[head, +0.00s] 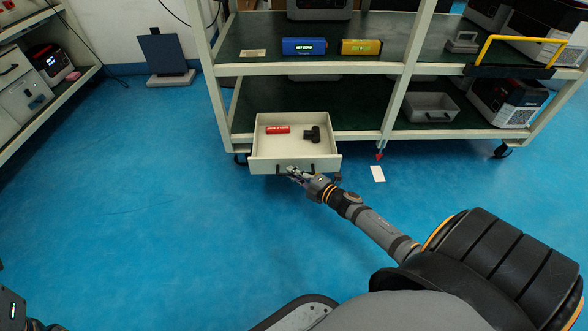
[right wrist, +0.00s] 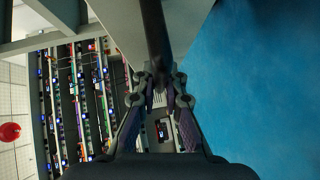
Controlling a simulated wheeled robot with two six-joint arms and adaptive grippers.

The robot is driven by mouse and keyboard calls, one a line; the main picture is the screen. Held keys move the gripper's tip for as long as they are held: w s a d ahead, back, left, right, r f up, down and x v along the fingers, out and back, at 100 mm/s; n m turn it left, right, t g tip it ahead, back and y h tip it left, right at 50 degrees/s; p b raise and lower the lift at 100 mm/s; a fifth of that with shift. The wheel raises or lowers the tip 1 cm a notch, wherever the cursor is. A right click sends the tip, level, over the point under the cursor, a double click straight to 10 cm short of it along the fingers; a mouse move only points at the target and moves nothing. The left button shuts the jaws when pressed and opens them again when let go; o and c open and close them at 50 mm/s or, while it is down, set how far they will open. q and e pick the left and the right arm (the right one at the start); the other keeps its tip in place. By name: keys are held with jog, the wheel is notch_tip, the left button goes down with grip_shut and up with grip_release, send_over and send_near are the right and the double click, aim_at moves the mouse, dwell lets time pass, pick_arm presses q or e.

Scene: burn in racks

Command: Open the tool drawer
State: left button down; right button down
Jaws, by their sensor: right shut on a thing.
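The tool drawer (head: 261,166) is a cream-white box pulled out from under the lower shelf in the head view, its inside showing. A red cylinder (head: 277,130) and a black tool (head: 312,134) lie in it. My right gripper (head: 292,172) is at the drawer front, shut on the dark drawer handle. In the right wrist view the fingers (right wrist: 159,82) close around the dark handle bar (right wrist: 154,30); the exact contact is partly hidden.
The rack (head: 225,70) on wheels carries a blue device (head: 304,46), a yellow device (head: 361,47) and a grey bin (head: 431,107). A white card (head: 377,173) lies on the floor right of the drawer. The blue floor in front is mostly clear.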

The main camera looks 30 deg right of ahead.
jog(key=shift+s, duration=0.1)
jog(key=c, duration=1.4)
grip_release()
jog(key=v, duration=1.2)
jog(key=shift+a+r, duration=0.1)
